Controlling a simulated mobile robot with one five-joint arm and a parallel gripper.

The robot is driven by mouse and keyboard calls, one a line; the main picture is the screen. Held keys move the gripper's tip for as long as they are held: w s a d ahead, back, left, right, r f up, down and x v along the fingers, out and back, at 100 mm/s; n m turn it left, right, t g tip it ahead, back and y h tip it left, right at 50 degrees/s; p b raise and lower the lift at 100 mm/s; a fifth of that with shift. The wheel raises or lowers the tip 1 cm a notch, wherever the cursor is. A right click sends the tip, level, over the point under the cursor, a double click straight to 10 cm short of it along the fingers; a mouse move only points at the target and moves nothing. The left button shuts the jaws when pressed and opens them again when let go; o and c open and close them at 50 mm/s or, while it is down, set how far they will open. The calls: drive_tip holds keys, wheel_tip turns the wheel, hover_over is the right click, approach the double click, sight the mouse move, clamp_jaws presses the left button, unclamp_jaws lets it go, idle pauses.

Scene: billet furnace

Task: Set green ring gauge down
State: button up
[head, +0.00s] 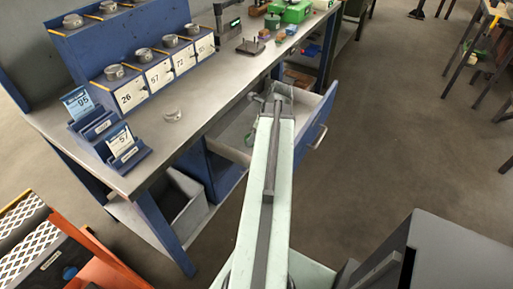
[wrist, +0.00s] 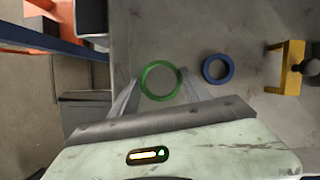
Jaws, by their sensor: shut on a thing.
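The green ring gauge (wrist: 146,71) is in the wrist view, between the two fingertips of my gripper (wrist: 160,82). The fingers are shut on it from both sides, and the ring's open middle shows a grey surface below. I cannot tell whether the ring touches that surface. In the head view my gripper (head: 272,98) is over the open drawer (head: 232,118) of the bench. A small green patch shows by the drawer there, and I cannot tell whether it is the ring.
A blue ring (wrist: 205,68) lies right of the green one, and a yellow stand (wrist: 287,70) farther right. The bench (head: 205,95) carries a blue numbered rack (head: 145,85) with several metal rings. An orange cart (head: 105,270) stands at lower left.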

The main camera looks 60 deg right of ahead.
sight(251, 151)
wheel_tip(251, 151, down, 7)
drive_tip(key=b, duration=0.5)
drive_tip(key=shift+r, duration=0.2)
drive_tip(key=shift+r+p, duration=0.25)
drive_tip(key=shift+p, duration=0.05)
drive_tip(key=shift+f, duration=0.15)
drive_tip(key=o, duration=1.7)
drive_tip(key=shift+c, duration=0.2)
drive_tip(key=shift+r, duration=0.35)
drive_tip(key=p+v, duration=1.1)
drive_tip(key=shift+s+r, duration=0.15)
drive_tip(key=shift+r, duration=0.15)
